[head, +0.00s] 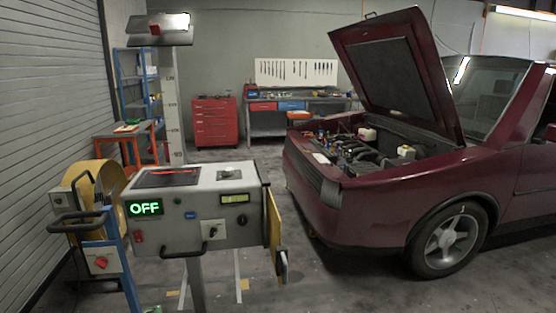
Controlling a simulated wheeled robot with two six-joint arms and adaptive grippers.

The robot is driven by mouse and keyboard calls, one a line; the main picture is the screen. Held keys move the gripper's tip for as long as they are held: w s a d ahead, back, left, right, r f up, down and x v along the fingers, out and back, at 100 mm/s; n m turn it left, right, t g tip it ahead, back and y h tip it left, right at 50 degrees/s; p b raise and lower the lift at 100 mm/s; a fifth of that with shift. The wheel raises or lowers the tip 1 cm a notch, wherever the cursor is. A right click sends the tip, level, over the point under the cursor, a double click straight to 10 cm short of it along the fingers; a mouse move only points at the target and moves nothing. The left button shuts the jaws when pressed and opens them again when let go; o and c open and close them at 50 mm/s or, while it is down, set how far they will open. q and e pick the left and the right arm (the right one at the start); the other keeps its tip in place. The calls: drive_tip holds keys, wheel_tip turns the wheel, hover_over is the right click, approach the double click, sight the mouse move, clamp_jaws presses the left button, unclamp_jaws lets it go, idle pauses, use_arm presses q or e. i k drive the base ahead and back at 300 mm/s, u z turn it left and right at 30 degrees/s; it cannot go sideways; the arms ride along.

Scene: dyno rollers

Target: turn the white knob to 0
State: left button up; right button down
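A grey control console (160,222) stands on a post at the front left. A green display (144,208) on the same face reads OFF. Neither of my grippers is in view.
The console also has a black round control (242,220), a blue button (190,215) and a red switch (138,238). A red knob (101,262) is on a box at left. A dark red car (375,210) with its hood up stands at right. Floor shows between them.

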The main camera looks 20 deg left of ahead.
sight(228, 171)
drive_tip(key=u, duration=0.15)
drive_tip(key=i, duration=0.85)
drive_tip(key=u, duration=0.55)
